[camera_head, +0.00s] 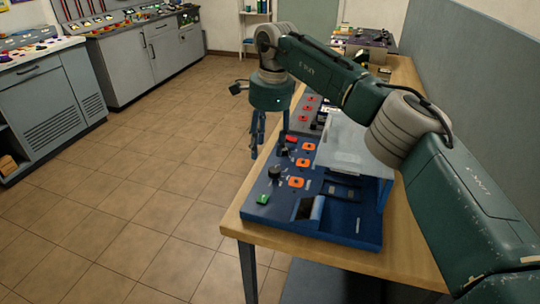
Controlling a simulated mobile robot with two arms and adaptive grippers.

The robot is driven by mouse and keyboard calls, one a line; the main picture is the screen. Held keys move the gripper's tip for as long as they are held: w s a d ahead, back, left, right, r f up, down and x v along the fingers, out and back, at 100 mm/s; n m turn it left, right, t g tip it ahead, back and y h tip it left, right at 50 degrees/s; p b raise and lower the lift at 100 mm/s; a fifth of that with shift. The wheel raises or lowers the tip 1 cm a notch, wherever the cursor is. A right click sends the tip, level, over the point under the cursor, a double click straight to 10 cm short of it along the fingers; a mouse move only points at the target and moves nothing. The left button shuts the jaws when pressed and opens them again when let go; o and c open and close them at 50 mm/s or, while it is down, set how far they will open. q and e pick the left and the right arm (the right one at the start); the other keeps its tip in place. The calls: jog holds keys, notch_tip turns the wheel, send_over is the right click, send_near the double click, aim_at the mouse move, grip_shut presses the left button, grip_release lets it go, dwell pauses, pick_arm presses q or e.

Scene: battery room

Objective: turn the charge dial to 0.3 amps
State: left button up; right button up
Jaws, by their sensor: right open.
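A blue charger panel (345,225) lies on the near end of the wooden table. A black round dial (274,172) sits on its left part, among orange-red buttons and a green switch. The dial's setting is too small to read. My right gripper (256,150) points down from the green wrist, with its fingers open and empty. It hangs above and left of the dial in the picture, close to the panel's left edge and apart from the dial. My left gripper is not in view.
A clear cover (345,145) stands over the panel's back right part. A grey panel (305,112) with red buttons lies behind it. The wooden table (410,235) runs along a wall. Control cabinets (150,60) stand at the left, with open tiled floor between.

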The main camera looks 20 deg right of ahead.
aim_at(275, 169)
jog(key=d, duration=0.1)
jog(key=d+f, duration=0.1)
jog(key=d+h, duration=0.1)
jog(key=shift+s+f, duration=0.2)
jog(key=shift+s, duration=0.1)
notch_tip(275, 169, down, 3)
jog(key=shift+w+f+p, duration=0.1)
jog(key=shift+f+p, duration=0.05)
jog(key=shift+p, duration=0.25)
notch_tip(275, 169, down, 3)
jog(key=shift+w+f, duration=0.15)
jog(key=c, duration=0.3)
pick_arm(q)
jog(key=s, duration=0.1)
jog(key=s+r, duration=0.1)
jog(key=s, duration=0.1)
pick_arm(e)
jog(key=shift+a, duration=0.1)
jog(key=c, duration=0.8)
